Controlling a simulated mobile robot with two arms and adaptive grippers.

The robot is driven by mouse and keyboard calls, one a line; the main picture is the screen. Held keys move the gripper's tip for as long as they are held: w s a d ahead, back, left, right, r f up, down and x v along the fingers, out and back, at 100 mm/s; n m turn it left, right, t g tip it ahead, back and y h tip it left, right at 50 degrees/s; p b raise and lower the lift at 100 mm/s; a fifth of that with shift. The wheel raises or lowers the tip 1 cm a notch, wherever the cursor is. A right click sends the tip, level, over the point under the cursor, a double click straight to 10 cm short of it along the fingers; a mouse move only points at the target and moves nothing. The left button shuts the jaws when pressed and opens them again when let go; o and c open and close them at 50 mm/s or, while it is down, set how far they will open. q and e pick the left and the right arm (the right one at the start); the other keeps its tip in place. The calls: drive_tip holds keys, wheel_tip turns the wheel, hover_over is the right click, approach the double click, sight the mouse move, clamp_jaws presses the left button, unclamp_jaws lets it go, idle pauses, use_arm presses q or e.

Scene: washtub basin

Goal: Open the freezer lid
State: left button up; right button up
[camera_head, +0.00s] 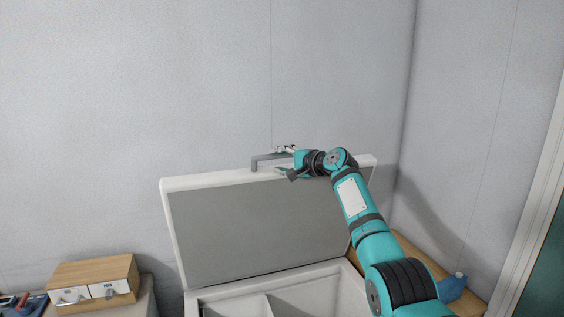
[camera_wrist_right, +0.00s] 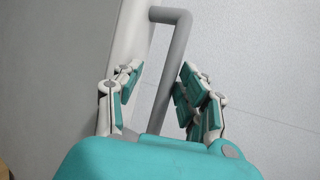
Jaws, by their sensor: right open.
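The freezer lid (camera_head: 265,228) stands raised and steeply tilted, its grey inner face toward me and its white rim at the top. The freezer body (camera_head: 325,283) below is open and shows a divided interior. A grey bar handle (camera_head: 263,162) sticks up at the lid's top edge; it also shows in the right wrist view (camera_wrist_right: 172,65). My right gripper (camera_head: 280,160) is at the handle. In the right wrist view, the fingers of my right gripper (camera_wrist_right: 157,90) are spread, with the handle bar between them. My left gripper is not in view.
A wooden box with white drawer fronts (camera_head: 95,280) sits at the left on a counter. A blue object (camera_head: 453,287) lies on a wooden surface at the right. Grey walls stand close behind the lid and at the right.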

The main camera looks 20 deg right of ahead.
drive_tip(key=shift+w+f, duration=0.1)
drive_tip(key=shift+f, duration=0.05)
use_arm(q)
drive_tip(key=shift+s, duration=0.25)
use_arm(e)
drive_tip(key=v, duration=1.2)
drive_tip(key=shift+c, duration=0.5)
